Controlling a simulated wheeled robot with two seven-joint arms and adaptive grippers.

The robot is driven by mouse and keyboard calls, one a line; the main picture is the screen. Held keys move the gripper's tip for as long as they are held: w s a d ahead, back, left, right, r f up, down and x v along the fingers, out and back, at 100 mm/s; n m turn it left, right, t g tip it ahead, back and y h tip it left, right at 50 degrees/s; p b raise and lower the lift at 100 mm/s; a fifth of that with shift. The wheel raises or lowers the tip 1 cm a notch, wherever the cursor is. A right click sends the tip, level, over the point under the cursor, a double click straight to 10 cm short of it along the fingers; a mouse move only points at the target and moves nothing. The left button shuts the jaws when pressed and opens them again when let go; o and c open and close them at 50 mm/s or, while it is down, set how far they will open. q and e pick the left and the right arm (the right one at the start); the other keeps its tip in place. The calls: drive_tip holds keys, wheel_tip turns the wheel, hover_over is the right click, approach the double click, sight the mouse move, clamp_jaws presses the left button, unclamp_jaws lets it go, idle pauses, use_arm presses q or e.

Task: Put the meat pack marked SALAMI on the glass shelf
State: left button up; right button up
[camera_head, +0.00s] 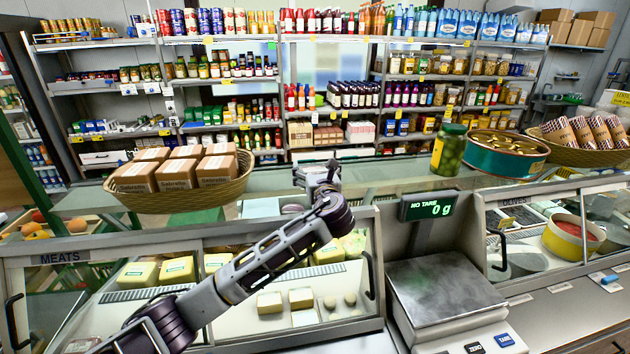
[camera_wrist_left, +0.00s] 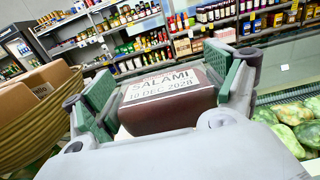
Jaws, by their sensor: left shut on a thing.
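My left gripper (camera_head: 318,174) is raised over the counter at the glass shelf (camera_head: 395,172), between the basket and the scale display. In the left wrist view my left gripper (camera_wrist_left: 166,88) is shut on a dark brown-red pack with a pale label reading SALAMI (camera_wrist_left: 165,112) and 10 DEC 2028. My right gripper is not in view.
A wicker basket of brown boxes (camera_head: 187,199) stands left of the gripper. To the right are a pickle jar (camera_head: 449,150), a round green tin (camera_head: 507,155) and a weighing scale (camera_head: 442,290). The glass between basket and jar looks mostly clear. A MEATS case (camera_head: 60,258) lies below.

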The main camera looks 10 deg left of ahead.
use_arm(q)
drive_tip(key=shift+f, duration=1.6)
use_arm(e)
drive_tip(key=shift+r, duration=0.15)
use_arm(q)
drive_tip(key=shift+f, duration=0.15)
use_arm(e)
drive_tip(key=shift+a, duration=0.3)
use_arm(q)
drive_tip(key=o, duration=1)
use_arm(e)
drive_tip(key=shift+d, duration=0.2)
use_arm(q)
drive_tip(key=shift+v, duration=0.85)
drive_tip(key=b+v, duration=0.1)
drive_tip(key=v, duration=0.9)
drive_tip(key=shift+s, duration=0.15)
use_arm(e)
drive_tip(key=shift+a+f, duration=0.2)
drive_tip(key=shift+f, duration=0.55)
